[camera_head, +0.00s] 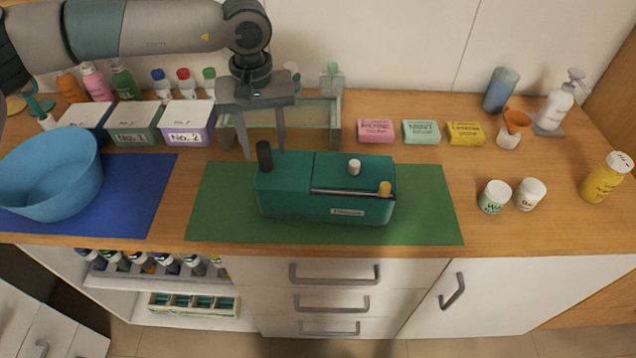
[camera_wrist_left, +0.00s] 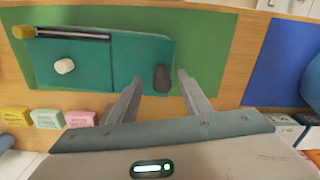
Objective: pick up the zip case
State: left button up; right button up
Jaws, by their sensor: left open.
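The zip case appears to be the teal box-shaped case (camera_head: 325,208) on the green mat (camera_head: 430,235), with a label on its front and a dark slot along its top. A black upright cylinder (camera_head: 264,157) stands at its left end, and a white knob (camera_head: 354,167) and a yellow knob (camera_head: 385,188) show on top. The case also shows in the left wrist view (camera_wrist_left: 85,65). My left gripper (camera_head: 263,152) is open, pointing down at the case's left end. In the left wrist view its fingertips (camera_wrist_left: 160,77) lie either side of the black cylinder (camera_wrist_left: 162,80); contact cannot be told.
A glass-like shelf (camera_head: 334,118) stands behind the gripper. A blue bowl (camera_head: 50,175) sits on a blue mat (camera_head: 150,190) at left. Soap boxes (camera_head: 421,132), two jars (camera_head: 495,197) and a yellow bottle (camera_head: 606,177) stand to the right. The counter's right front is clear.

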aim_at(265, 155)
pick_arm(q)
jog(key=shift+a+f+p, duration=0.1)
jog(key=shift+f+p, duration=0.2)
jog(key=shift+p, duration=0.05)
notch_tip(265, 155, down, 2)
jog(key=shift+f+p, duration=0.1)
jog(key=shift+p, duration=0.4)
jog(key=shift+f, duration=0.6)
jog(key=shift+r, duration=0.1)
grip_shut()
